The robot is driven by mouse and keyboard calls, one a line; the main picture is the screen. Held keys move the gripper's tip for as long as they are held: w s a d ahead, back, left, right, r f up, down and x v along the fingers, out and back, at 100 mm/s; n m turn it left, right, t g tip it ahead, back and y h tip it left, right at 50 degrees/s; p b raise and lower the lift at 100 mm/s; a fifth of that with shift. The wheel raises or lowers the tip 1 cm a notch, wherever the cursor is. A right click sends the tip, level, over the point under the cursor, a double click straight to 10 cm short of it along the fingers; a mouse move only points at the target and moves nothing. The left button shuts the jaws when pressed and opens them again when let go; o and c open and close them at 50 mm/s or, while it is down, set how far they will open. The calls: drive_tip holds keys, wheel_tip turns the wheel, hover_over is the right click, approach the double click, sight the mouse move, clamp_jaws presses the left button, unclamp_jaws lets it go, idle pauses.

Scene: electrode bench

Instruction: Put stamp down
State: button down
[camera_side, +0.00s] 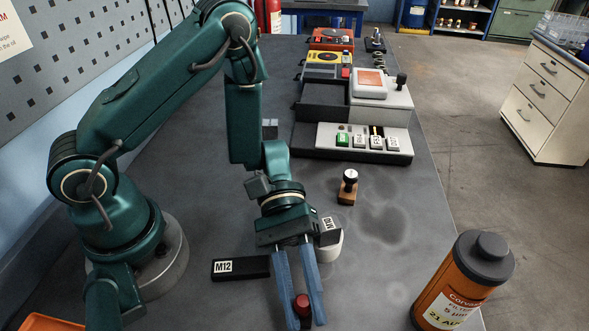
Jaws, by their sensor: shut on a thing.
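My gripper (305,321) points down toward the near part of the bench, at the bottom of the side view. Its two blue fingers are shut on a small stamp with a rounded red knob (302,302). The stamp's lower part is mostly hidden between the fingers and near the frame edge, so I cannot tell whether it touches the bench (200,305).
A black block labelled M12 (240,268) lies left of my gripper. A pale round piece (328,247) sits just behind it. An orange bottle (455,285) stands at the right front. A grey button panel (365,140) is farther back. An orange tray (50,323) shows at lower left.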

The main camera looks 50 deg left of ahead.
drive_tip(key=shift+f, duration=0.15)
drive_tip(key=shift+f, duration=0.35)
drive_tip(key=shift+f, duration=0.1)
drive_tip(key=c, duration=0.6)
unclamp_jaws()
drive_tip(key=shift+f, duration=0.1)
drive_tip(key=shift+c, duration=0.2)
